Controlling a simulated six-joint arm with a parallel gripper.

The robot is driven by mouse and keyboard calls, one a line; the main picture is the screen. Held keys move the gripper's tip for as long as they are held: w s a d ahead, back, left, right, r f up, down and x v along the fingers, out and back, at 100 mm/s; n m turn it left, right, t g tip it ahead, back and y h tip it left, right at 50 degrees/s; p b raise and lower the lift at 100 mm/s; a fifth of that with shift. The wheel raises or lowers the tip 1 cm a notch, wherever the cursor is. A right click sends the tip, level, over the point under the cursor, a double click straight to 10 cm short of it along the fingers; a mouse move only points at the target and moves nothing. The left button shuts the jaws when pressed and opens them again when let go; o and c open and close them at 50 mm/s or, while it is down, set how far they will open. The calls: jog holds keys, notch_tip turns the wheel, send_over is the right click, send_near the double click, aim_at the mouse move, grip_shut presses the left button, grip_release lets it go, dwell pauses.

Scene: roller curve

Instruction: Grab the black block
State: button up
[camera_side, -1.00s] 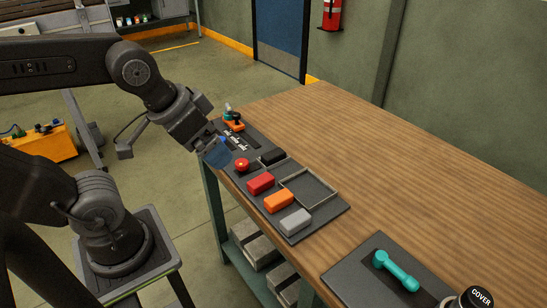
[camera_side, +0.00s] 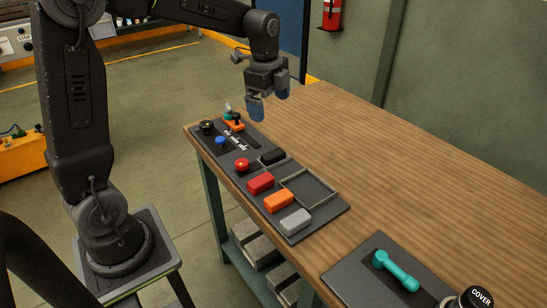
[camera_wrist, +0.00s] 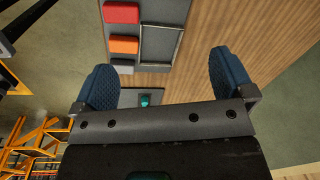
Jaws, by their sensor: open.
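The black block (camera_side: 272,157) lies on the dark panel (camera_side: 333,208) on the wooden table in the side view, just behind the red block and beside the tray's corner. I cannot make it out in the wrist view.
A red block (camera_side: 261,183), an orange block (camera_side: 278,202) and a grey block (camera_side: 295,221) stand in a row by an empty tray (camera_side: 308,187). A red button (camera_side: 242,164), a blue button (camera_side: 220,141) and an orange-based switch (camera_side: 234,124) are near.

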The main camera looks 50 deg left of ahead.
jog(key=w+a+f+m+g, duration=0.1)
jog(key=w+a+f+m, duration=0.3)
jog(key=f, duration=0.1)
send_over(274, 153)
jog(key=f, duration=0.8)
jog(key=shift+w+a+f, duration=0.2)
jog(key=shift+s+d+f, duration=0.1)
jog(key=shift+s+f, duration=0.05)
jog(key=shift+f, duration=1.2)
jog(key=shift+s+d+f, duration=0.1)
jog(key=shift+f, duration=1.25)
jog(key=c, duration=0.9)
